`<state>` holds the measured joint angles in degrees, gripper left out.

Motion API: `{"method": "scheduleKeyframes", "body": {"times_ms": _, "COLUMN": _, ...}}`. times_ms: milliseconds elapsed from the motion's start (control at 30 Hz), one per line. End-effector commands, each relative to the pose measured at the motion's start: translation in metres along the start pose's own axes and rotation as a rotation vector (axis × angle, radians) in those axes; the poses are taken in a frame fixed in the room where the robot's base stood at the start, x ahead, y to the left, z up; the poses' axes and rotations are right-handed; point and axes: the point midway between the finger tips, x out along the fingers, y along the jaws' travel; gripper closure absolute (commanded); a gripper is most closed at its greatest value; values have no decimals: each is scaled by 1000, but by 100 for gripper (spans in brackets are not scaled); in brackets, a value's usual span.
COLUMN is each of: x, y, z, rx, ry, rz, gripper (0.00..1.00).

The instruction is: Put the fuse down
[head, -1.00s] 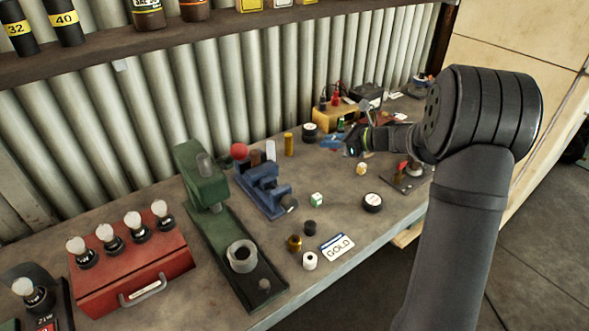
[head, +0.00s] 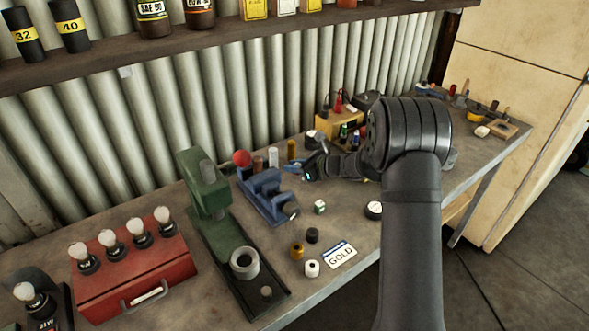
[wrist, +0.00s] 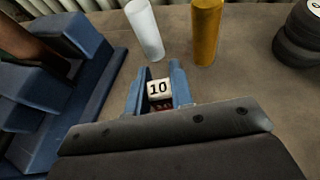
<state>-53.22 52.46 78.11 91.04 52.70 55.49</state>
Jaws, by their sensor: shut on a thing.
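The fuse (wrist: 159,88) is a small white block marked 10, with some red below it. In the wrist view it sits between the blue fingertips of my gripper (wrist: 157,82), which is shut on it. In the head view my gripper (head: 308,170) is over the bench, just right of the blue vise (head: 268,198). The fuse cannot be made out there. In the wrist view, a white cylinder (wrist: 145,30) and a yellow cylinder (wrist: 206,32) stand just beyond the fingertips. I cannot tell how high the fuse is above the bench.
The green press (head: 205,190) and red box (head: 135,270) with several bulbs stand to the left. The GOLD card (head: 339,254), small pots and a green-white cube (head: 320,207) lie in front. A dark round stack (wrist: 298,38) stands at right in the wrist view.

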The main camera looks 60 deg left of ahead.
Motion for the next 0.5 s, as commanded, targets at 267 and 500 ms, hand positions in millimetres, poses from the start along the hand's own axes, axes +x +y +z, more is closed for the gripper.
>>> {"method": "scheduleKeyframes", "body": {"times_ms": 267, "x": 4, "y": 0, "z": -11, "rx": -1, "ry": 0, "rz": 0, "gripper": 100}}
{"method": "scheduleKeyframes", "body": {"times_ms": 500, "x": 5, "y": 0, "z": -14, "rx": -1, "ry": 0, "rz": 0, "gripper": 69}}
